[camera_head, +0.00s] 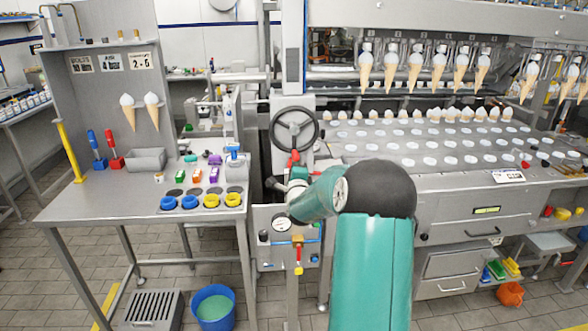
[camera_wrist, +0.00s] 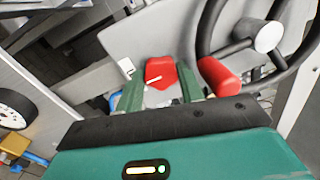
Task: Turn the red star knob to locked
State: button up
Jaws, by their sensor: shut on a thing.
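The red star knob (camera_wrist: 160,70) shows in the wrist view with a pale pointer line on its face. It sits between the two green fingers of my gripper (camera_wrist: 160,90), which is shut on it. The fingers cover its sides, and its lower part is partly hidden. A small white label (camera_wrist: 126,66) is on the grey panel left of the knob; its text is too small to read. In the head view my arm hides most of the knob's area, and red (camera_head: 293,158) shows just above my gripper, below the handwheel; I cannot tell which red part this is.
A dark handwheel (camera_head: 295,129) stands close to my gripper; its red handle (camera_wrist: 218,78) is just right of the fingers in the wrist view. A gauge panel (camera_head: 270,245) is below. A side table (camera_head: 120,200) is left, the cone conveyor (camera_head: 440,150) right.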

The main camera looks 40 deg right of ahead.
jog(key=o, duration=1)
jog(key=shift+r, duration=0.1)
jog(key=shift+r, duration=0.1)
jog(key=shift+s, duration=0.1)
